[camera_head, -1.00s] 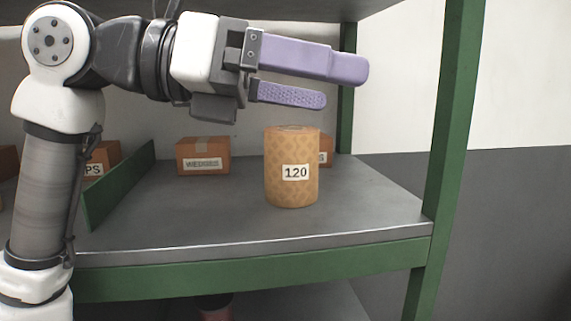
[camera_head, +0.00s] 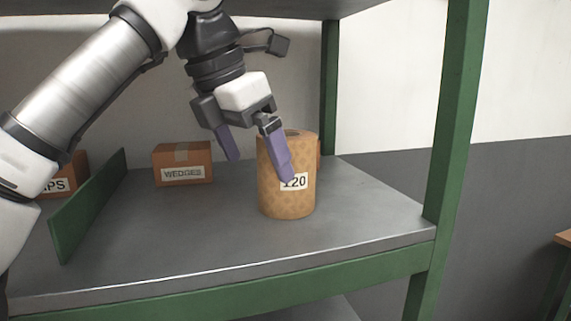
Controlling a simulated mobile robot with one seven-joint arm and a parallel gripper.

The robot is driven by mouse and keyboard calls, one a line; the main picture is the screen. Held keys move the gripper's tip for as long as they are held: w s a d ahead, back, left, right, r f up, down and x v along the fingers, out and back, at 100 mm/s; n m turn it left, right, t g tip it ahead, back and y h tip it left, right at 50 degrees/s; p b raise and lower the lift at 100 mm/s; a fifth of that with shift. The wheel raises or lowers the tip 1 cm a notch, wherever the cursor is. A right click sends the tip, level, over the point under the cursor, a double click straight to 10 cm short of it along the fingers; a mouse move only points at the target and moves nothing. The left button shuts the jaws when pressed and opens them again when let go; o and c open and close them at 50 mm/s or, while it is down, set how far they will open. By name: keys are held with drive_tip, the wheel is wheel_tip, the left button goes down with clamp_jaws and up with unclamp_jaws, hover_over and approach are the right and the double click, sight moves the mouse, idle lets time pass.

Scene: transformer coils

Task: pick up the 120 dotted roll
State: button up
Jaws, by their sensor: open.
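The 120 dotted roll (camera_head: 287,205) is a tan patterned cylinder with a white label, standing upright on the grey shelf (camera_head: 370,225). My gripper (camera_head: 262,169) is open and points down, with its purple fingers spread. One finger is in front of the roll and covers the left part of its label. The other finger is to the left of the roll, farther back. I cannot tell whether either finger touches the roll.
A box labelled WEDGES (camera_head: 183,175) stands to the left at the back. A green divider (camera_head: 88,205) and another box (camera_head: 66,184) are farther left. A green post (camera_head: 453,130) stands at the right. An orange box edge shows behind the roll. The front shelf is clear.

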drive_tip(key=w+d+p, duration=0.1)
drive_tip(key=w+d, duration=0.1)
drive_tip(key=w+d+f+p, duration=0.1)
drive_tip(key=w+d, duration=0.1)
drive_tip(key=shift+w+d, duration=0.15)
drive_tip(key=shift+d, duration=0.15)
drive_tip(key=shift+c, duration=0.4)
drive_tip(key=c, duration=1.2)
